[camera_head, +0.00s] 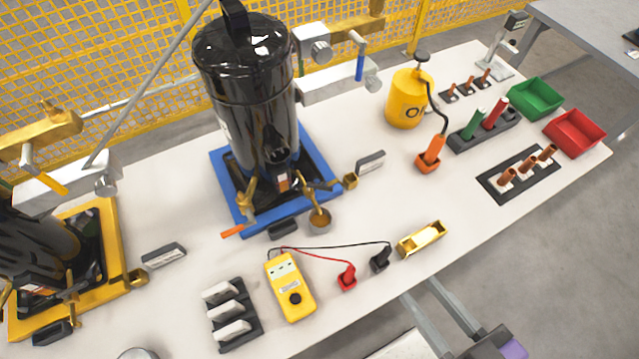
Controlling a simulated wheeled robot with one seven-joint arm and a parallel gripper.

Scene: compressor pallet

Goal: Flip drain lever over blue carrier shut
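The blue carrier (222,183) sits mid-table with a tall black compressor (247,95) upright in it. Behind and to its right, a grey-white valve block (335,84) has a blue lever (360,66) hanging down from its fitting. At the carrier's front edge are brass fittings (318,190), with a small brass cup (319,221) below them. An orange handle (233,233) points left at the front left corner. I cannot tell for sure which of these is the drain lever, nor whether it is open.
At left, a yellow carrier (113,235) holds another black compressor. A yellow multimeter (290,288), a brass block (421,239), a yellow oil can (408,98), a green bin (536,97) and a red bin (574,132) stand around. Yellow mesh fencing (130,45) runs behind the table.

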